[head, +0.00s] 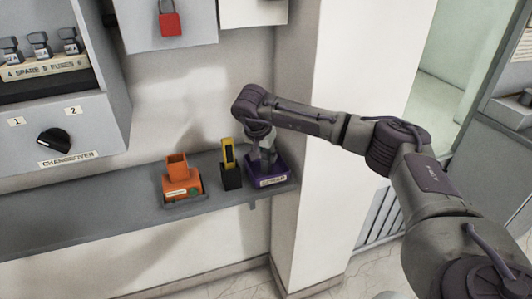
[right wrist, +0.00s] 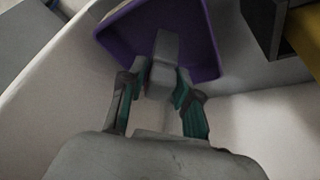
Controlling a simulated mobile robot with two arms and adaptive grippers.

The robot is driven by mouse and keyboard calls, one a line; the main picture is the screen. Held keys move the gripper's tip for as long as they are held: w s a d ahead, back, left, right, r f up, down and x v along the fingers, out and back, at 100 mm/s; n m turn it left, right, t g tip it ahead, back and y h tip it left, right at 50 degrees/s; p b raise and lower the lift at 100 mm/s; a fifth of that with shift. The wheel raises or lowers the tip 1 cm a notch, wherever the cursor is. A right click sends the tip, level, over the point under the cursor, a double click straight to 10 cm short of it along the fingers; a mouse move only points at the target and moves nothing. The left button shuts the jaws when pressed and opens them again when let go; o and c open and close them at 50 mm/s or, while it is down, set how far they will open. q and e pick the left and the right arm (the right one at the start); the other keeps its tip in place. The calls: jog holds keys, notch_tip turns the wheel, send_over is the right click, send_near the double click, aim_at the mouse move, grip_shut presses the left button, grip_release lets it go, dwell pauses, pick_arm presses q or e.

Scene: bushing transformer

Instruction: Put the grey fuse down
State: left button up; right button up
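My right gripper (head: 262,146) points down over the purple bin (head: 270,181) at the right end of the grey shelf. In the right wrist view its two fingers (right wrist: 160,88) stand on either side of the grey fuse (right wrist: 165,48) and appear to touch it. The fuse is over or inside the purple bin, which also shows in the right wrist view (right wrist: 205,45). I cannot tell whether the fuse touches the bin's floor. In the head view the gripper largely hides the fuse. My left gripper is not in view.
On the grey shelf (head: 100,214), a black holder with a yellow item (head: 229,167) stands left of the purple bin. A wall pillar (head: 325,130) is close on the right. Spare fuses (head: 39,44) sit in a rack at upper left.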

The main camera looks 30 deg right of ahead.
jog(key=shift+o, duration=1.1)
jog(key=shift+r, duration=0.2)
jog(key=b+v, duration=0.1)
jog(key=v, duration=1.1)
jog(key=shift+s, duration=0.1)
